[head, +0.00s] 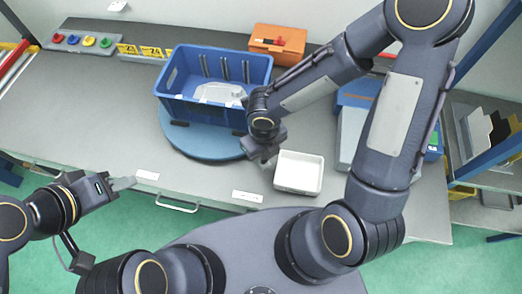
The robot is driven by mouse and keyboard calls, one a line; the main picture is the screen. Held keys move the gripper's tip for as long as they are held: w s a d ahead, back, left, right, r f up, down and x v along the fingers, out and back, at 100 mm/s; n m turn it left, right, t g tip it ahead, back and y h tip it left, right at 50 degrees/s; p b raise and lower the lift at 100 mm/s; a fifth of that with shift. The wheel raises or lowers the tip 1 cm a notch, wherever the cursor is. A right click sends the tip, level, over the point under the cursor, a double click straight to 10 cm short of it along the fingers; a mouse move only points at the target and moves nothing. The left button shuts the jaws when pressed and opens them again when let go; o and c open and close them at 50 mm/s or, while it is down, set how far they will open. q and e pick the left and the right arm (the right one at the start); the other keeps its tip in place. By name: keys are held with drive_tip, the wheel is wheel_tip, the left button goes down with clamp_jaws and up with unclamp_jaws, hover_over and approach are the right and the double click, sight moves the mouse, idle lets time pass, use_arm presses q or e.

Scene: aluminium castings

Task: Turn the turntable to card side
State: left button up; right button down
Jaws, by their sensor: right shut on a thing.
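The turntable (190,148) is a round blue disc lying on the grey bench. A blue crate (203,108) stands on it, with pale grey castings (218,92) inside. Dark blocks sit on the disc at the crate's front edge. My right gripper (266,160) reaches down at the right front edge of the turntable, beside a white tray. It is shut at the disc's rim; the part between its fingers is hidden. My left gripper (124,184) hangs in front of the bench's front edge, away from the turntable, and its finger gap is unclear.
The white tray (298,172) lies close to the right gripper. An orange box (277,45) stands behind the crate. A blue and white device (352,128) is partly behind my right arm. The bench's left is clear.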

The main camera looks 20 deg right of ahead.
drive_tip(key=shift+w+d, duration=0.15)
drive_tip(key=shift+d, duration=0.05)
drive_tip(key=c, duration=1.5)
unclamp_jaws()
drive_tip(key=o, duration=0.4)
drive_tip(key=shift+d, duration=0.15)
drive_tip(key=shift+c, duration=0.2)
drive_tip(key=shift+r, duration=0.1)
wheel_tip(320, 180, up, 8)
drive_tip(key=shift+f+p, duration=0.15)
drive_tip(key=shift+p, duration=0.6)
